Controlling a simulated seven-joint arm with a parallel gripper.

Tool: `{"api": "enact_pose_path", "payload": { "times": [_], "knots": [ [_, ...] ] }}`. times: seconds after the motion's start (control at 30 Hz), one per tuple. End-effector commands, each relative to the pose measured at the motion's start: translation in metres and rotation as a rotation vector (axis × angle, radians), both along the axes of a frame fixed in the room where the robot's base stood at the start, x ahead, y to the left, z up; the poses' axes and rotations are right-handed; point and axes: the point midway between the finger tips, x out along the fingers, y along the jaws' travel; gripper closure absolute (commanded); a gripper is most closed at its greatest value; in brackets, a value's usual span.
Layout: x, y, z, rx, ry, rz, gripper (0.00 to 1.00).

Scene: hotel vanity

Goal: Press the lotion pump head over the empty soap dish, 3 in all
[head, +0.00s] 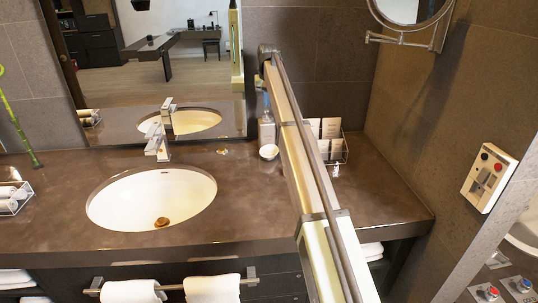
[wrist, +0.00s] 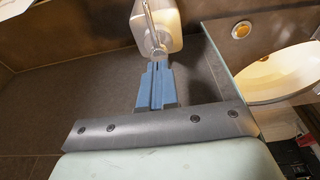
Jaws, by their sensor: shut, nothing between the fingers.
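The lotion bottle (head: 267,131) stands upright at the back of the counter in the head view, partly behind my arm. A small white soap dish (head: 268,153) sits just in front of it; its inside is too small to judge.
A rack with cards (head: 325,142) stands right of the bottle, and a small gold-coloured item (head: 222,151) lies to its left. The sink (head: 150,198) and faucet (head: 157,143) are farther left. The mirror (head: 190,75) rises behind. The counter's right front is clear.

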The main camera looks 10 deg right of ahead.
Motion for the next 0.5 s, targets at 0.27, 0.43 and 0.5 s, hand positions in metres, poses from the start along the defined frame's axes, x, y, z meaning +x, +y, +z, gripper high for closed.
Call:
{"api": "enact_pose_path", "payload": {
  "times": [0.27,0.43,0.5],
  "knots": [
    [0.0,0.0,-0.0005,0.0,0.0,0.0,1.0],
    [-0.0001,0.0,-0.0039,0.0,-0.001,0.0,1.0],
    [0.0,0.0,-0.0058,0.0,-0.001,0.0,1.0]
  ]
}}
